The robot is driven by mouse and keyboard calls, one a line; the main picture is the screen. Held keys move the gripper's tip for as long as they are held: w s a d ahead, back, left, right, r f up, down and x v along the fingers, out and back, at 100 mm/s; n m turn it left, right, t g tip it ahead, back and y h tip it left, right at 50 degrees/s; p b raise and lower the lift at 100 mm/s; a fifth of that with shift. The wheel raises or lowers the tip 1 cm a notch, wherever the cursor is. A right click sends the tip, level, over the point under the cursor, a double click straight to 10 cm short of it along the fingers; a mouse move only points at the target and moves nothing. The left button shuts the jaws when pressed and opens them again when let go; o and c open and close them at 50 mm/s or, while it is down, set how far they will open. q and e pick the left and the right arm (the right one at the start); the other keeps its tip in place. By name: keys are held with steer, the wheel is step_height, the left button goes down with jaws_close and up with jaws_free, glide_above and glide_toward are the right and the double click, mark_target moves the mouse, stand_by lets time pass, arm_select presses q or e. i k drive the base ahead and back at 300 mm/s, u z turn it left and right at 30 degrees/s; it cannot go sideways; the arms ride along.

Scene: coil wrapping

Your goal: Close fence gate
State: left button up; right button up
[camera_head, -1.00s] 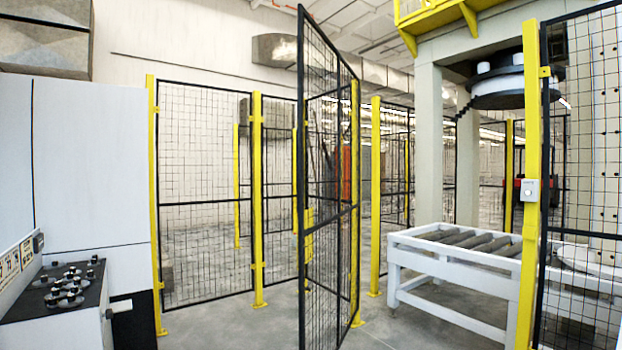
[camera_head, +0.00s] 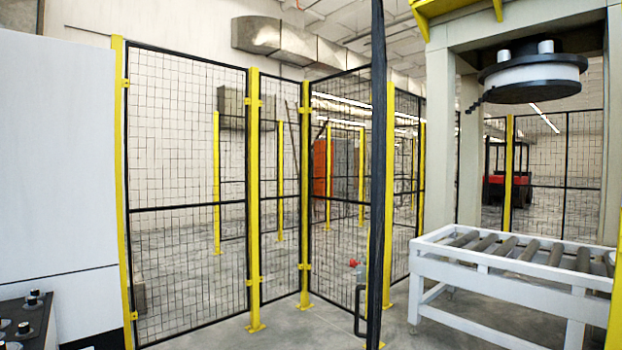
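The fence gate appears as a tall dark bar (camera_head: 377,170), seen almost edge-on and running from the top to the bottom of the view. Its mesh face can hardly be seen from here. A yellow post (camera_head: 390,120) shows just behind it and is partly covered by it. A dark handle-like part with a red piece (camera_head: 357,290) shows just left of the bar, low down; I cannot tell whether it belongs to the gate. Neither of my grippers is in view.
Mesh fence panels (camera_head: 185,208) with yellow posts stand at left and middle. A white roller conveyor (camera_head: 500,268) is at right, under a machine with a round black-and-white head (camera_head: 530,80). A control panel (camera_head: 30,320) is at lower left. Grey floor (camera_head: 225,335) shows in front.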

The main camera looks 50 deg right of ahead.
mark_target(372, 271)
steer(key=z, duration=0.1)
steer(key=i, duration=1.2)
steer(key=z, duration=1)
steer(key=i, duration=0.75)
steer(key=z, duration=1.35)
steer(key=i, duration=0.45)
steer(key=z, duration=0.3)
